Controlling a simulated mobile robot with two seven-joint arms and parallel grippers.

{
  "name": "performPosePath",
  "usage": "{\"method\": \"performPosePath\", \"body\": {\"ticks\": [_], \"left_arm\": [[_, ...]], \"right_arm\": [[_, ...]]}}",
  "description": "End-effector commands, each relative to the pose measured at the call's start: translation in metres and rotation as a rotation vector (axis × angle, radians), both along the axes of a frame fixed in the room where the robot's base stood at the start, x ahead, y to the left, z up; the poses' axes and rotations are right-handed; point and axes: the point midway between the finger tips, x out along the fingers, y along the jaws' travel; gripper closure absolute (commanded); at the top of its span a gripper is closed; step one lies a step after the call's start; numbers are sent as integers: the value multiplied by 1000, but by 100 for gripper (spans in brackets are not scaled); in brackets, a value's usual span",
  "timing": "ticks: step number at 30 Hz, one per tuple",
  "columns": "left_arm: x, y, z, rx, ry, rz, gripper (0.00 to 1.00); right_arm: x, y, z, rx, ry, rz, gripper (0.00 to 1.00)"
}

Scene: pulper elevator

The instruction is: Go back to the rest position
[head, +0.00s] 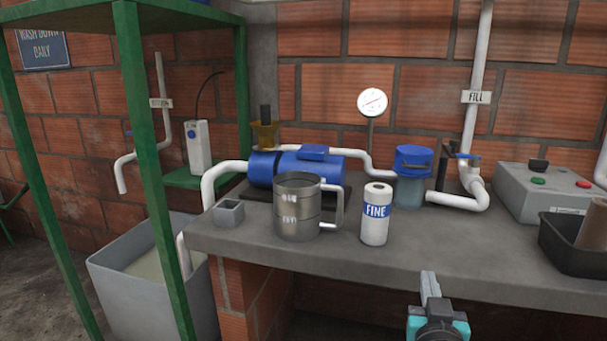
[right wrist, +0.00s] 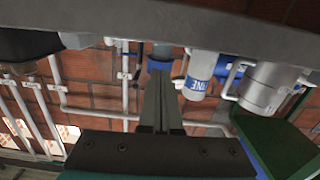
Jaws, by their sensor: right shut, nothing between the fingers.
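My right gripper (head: 430,280) shows at the bottom of the head view, in front of the bench edge, its fingers pointing up in the picture. It is shut and empty. In the right wrist view its fingers (right wrist: 162,100) lie together with nothing between them, and the scene appears upside down. My left gripper is not in view.
The grey bench (head: 450,257) holds a metal mug (head: 297,208), a white FINE canister (head: 376,220), a blue pump (head: 310,168), a control box (head: 545,190) and a black tray (head: 572,262). A green frame (head: 130,90) and grey tank (head: 140,295) stand left.

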Motion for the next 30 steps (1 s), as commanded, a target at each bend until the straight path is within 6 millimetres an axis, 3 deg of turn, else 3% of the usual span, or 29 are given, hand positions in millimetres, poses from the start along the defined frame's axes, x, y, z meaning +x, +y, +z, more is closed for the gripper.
{"method": "performPosePath", "body": {"ticks": [1,5,9,15,18,22,30], "left_arm": [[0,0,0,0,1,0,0],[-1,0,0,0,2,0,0],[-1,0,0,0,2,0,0],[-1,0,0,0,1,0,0],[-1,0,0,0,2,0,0],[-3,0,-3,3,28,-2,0],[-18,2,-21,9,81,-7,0]], "right_arm": [[-11,1,-26,8,85,8,100],[-48,10,-97,29,337,45,100],[-110,26,-172,47,651,127,100],[-210,53,-241,65,1032,279,100],[-261,66,-261,75,1200,366,100],[-256,65,-261,76,1209,360,100],[-271,64,-279,77,1258,358,100]]}}
